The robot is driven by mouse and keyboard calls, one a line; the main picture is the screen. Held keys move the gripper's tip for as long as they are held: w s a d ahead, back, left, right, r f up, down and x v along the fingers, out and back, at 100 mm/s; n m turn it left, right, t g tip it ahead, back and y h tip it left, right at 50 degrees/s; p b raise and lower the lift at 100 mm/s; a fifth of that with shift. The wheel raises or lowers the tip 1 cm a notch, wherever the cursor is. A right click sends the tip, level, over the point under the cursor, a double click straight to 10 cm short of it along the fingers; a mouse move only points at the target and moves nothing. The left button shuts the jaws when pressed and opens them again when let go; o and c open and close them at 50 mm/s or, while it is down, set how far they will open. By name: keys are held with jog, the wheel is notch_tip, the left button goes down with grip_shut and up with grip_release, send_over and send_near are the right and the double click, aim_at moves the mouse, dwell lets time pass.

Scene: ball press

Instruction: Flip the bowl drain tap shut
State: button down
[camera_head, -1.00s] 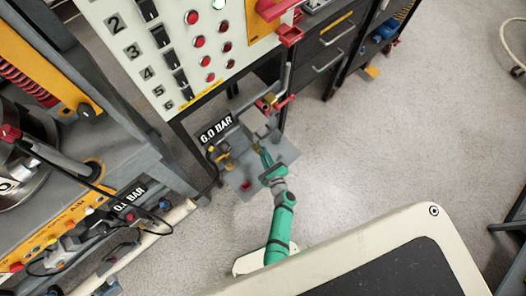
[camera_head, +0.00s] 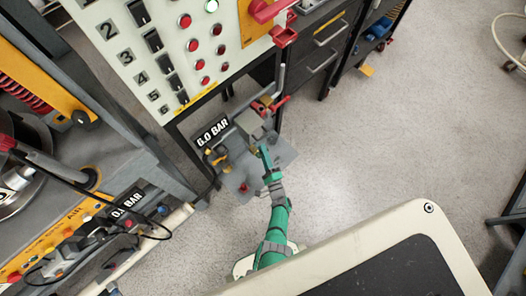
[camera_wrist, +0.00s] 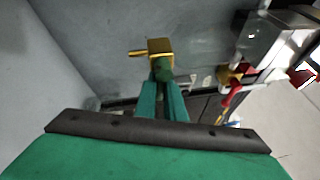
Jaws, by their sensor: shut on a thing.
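My green gripper (camera_head: 262,149) reaches down to the grey unit at the foot of the control panel. In the wrist view the two fingers (camera_wrist: 162,76) are close together, shut on the drain tap. The tap's brass body (camera_wrist: 160,46) shows just beyond the fingertips, with a thin brass stub pointing left. A dark green part sits at the fingertips; its exact shape is hard to tell. In the head view the tap is small and largely hidden by the gripper.
A grey box with red handles (camera_head: 270,104) stands close beyond the gripper, on a grey base plate (camera_head: 283,152). The button panel (camera_head: 160,50) rises above.

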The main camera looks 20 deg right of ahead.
jog(key=shift+d+n, duration=0.15)
jog(key=shift+n, duration=0.15)
jog(key=shift+s+d+r+n+t, duration=0.2)
jog(key=shift+n+t, duration=0.2)
jog(key=shift+n, duration=0.3)
jog(key=c, duration=1.9)
grip_release()
jog(key=shift+o, duration=0.3)
jog(key=shift+w+a, duration=0.1)
jog(key=shift+a, duration=0.05)
jog(key=shift+r, duration=0.1)
